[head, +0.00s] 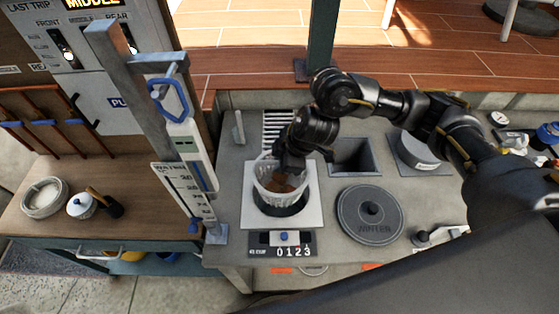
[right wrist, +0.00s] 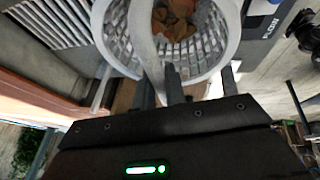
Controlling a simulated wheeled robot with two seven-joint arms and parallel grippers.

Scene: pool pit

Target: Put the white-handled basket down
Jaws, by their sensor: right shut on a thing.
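The white-handled basket (head: 265,182), a white slatted basket with brown leaf-like bits inside, is over the dark round part of a white square plate (head: 310,210) in the head view. I cannot tell whether it touches the plate. My right gripper (head: 288,160) is at the basket's far upper side, coming down from above. In the right wrist view the basket (right wrist: 225,45) fills the top, and its white handle (right wrist: 148,50) runs down between the dark fingers of my right gripper (right wrist: 160,92), shut on it. My left gripper is not in view.
A grey round lid (head: 370,225) and a square opening (head: 356,155) lie to the right. A gauge post with a blue handle (head: 170,95) stands left. A white pot (head: 84,206) sits on the wooden bench.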

